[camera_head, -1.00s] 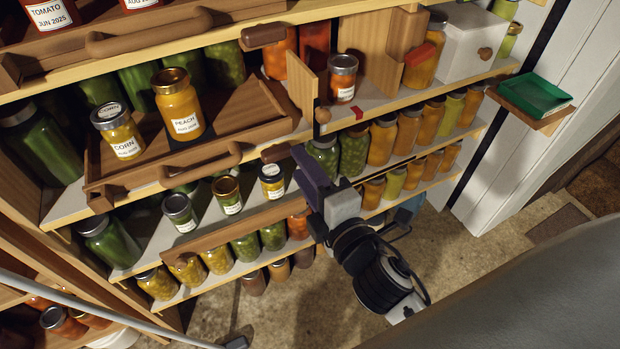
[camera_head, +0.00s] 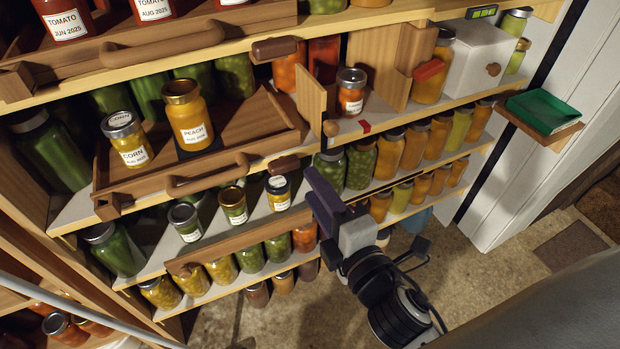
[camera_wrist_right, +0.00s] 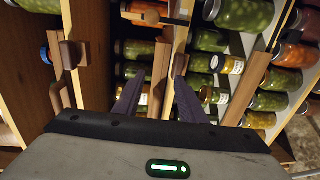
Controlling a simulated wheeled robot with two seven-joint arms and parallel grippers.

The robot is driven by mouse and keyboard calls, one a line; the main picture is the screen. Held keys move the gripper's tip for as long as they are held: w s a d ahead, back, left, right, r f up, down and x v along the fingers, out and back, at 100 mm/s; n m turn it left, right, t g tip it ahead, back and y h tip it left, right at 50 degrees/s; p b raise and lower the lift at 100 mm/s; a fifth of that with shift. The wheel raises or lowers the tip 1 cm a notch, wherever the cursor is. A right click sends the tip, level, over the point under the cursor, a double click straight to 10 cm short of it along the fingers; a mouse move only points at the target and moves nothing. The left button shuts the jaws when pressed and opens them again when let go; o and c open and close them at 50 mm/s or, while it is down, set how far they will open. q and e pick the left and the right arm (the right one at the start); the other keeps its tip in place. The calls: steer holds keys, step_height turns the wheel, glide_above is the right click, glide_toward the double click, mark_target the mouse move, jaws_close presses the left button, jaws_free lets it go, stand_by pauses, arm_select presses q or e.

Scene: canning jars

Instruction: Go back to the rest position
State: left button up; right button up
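My right gripper (camera_head: 312,178) shows in the head view in front of the lower shelves, its purple fingers pointing up toward the shelf edge. In the right wrist view (camera_wrist_right: 158,95) its two fingers stand apart with nothing between them, so it is open and empty. It is close to the shelf fronts; whether it touches one I cannot tell. My left gripper is in neither view. A peach jar (camera_head: 188,118) and a corn jar (camera_head: 127,140) stand in a wooden tray (camera_head: 200,183) on the middle shelf.
Several jars line the shelves. An orange-filled jar (camera_head: 351,92) stands beside a small upright wooden panel (camera_head: 311,100). Open floor (camera_head: 490,285) lies at lower right.

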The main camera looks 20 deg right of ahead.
steer(key=s+f+m+g+y, duration=0.1)
steer(key=s+f+m+g, duration=0.3)
steer(key=f, duration=0.9)
steer(key=s+f+m+g+y, duration=0.1)
steer(key=s+f+m+g, duration=0.3)
steer(key=s+f+m, duration=0.6)
step_height(320, 180, down, 4)
steer(key=shift+s+a+f+m+g, duration=0.25)
steer(key=shift+s+a+m+g, duration=0.1)
steer(key=shift+m, duration=0.75)
